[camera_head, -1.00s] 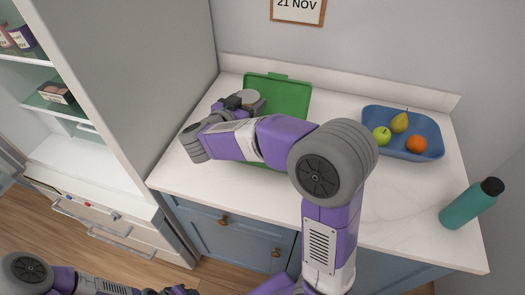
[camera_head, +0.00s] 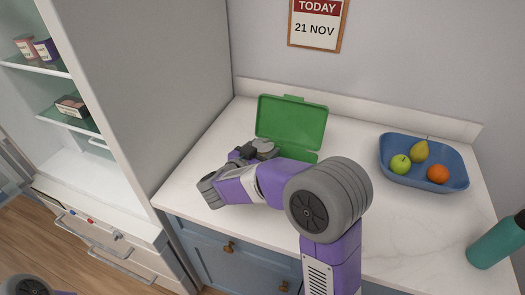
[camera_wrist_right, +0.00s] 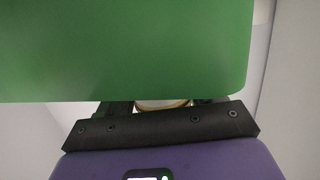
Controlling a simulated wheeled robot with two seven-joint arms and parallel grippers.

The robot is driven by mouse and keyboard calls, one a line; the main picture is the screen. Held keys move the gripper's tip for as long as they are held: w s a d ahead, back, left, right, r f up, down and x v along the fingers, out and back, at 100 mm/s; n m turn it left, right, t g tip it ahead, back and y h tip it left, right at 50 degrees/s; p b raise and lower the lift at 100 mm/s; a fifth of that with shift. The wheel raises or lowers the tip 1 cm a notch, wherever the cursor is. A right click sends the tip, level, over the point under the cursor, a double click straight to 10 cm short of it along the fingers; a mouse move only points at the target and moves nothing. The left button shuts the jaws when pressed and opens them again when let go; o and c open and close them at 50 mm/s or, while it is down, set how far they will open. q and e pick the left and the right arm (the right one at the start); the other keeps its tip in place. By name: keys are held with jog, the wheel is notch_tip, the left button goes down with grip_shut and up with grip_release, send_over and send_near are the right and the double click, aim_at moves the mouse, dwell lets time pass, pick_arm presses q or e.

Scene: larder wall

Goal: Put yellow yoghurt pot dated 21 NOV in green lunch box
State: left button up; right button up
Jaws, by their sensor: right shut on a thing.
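The green lunch box (camera_head: 290,122) stands open on the counter with its lid raised at the back. My arm hides most of its base. My right gripper (camera_head: 256,149) is at the left front of the raised lid, over or beside the base; I cannot tell its height. It is shut on a pale round pot with a yellowish rim (camera_wrist_right: 163,104), seen between the fingers in the right wrist view. This looks like the yoghurt pot, but its date is hidden. The green lid (camera_wrist_right: 130,45) fills the upper wrist view. My left gripper is out of view.
A blue tray (camera_head: 430,182) of fruit stands at the right, with a teal bottle (camera_head: 495,243) near the front right. An open fridge at left holds a pink pot (camera_head: 25,46), a purple pot (camera_head: 46,49) and a dark carton (camera_head: 70,106). The wall calendar (camera_head: 318,26) reads 21 NOV.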

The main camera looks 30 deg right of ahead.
jog(key=shift+f, duration=0.6)
jog(key=o, duration=1.1)
jog(key=shift+f, duration=0.15)
jog(key=shift+o, duration=0.2)
jog(key=shift+r, duration=0.25)
jog(key=r+p+v, duration=0.1)
jog(key=p+v, duration=0.3)
jog(key=v, duration=0.8)
jog(key=shift+r, duration=0.1)
